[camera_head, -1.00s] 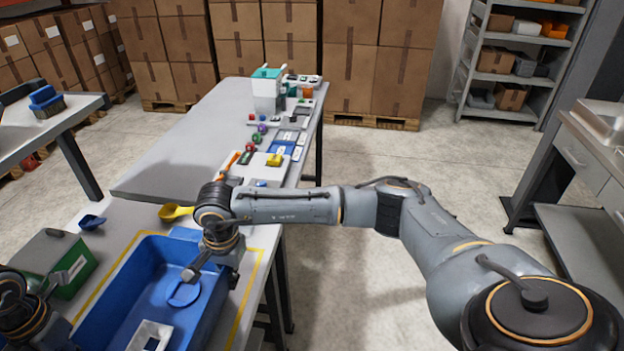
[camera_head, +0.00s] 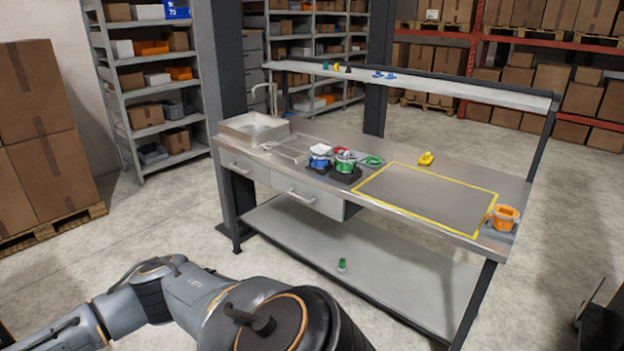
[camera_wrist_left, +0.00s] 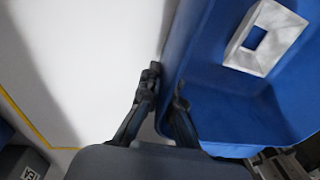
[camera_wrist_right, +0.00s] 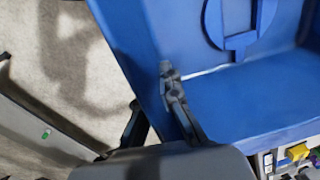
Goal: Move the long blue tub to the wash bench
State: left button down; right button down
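The long blue tub shows only in the wrist views: the left wrist view (camera_wrist_left: 215,65) and the right wrist view (camera_wrist_right: 185,110). My left gripper (camera_wrist_left: 166,88) has one finger outside and one inside the tub's wall, closed on it. My right gripper (camera_wrist_right: 152,92) straddles the opposite wall the same way. A white square frame (camera_wrist_left: 265,38) and a blue ring-shaped piece (camera_wrist_right: 238,20) lie in the tub. The wash bench (camera_head: 345,215) stands ahead in the head view, with a bare yellow-outlined area (camera_head: 425,195) on its top. Whether the tub is raised cannot be told.
On the bench are a sink (camera_head: 253,130), blue and green containers (camera_head: 335,160), a yellow object (camera_head: 426,158) and an orange container (camera_head: 503,216). An upper shelf (camera_head: 420,85) spans the back. A green item (camera_head: 342,265) stands on the lower shelf. Floor before the bench is clear.

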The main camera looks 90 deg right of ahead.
aim_at(426, 193)
jog(key=l+z, duration=0.5)
jog(key=i+l+z, duration=0.1)
jog(key=l+z, duration=0.4)
jog(key=i+l+z, duration=0.15)
jog(key=l+z, duration=0.2)
jog(key=z, duration=0.15)
jog(key=i+l+z, duration=0.25)
jog(key=z, duration=0.3)
jog(key=i+l+z, duration=0.25)
jog(key=z, duration=0.25)
jog(key=i+l+z, duration=0.15)
jog(key=i+z, duration=0.2)
jog(key=z, duration=0.15)
jog(key=i+z, duration=0.3)
jog(key=z, duration=0.2)
jog(key=i+j+z, duration=0.15)
jog(key=i+z, duration=0.15)
jog(key=z, duration=0.2)
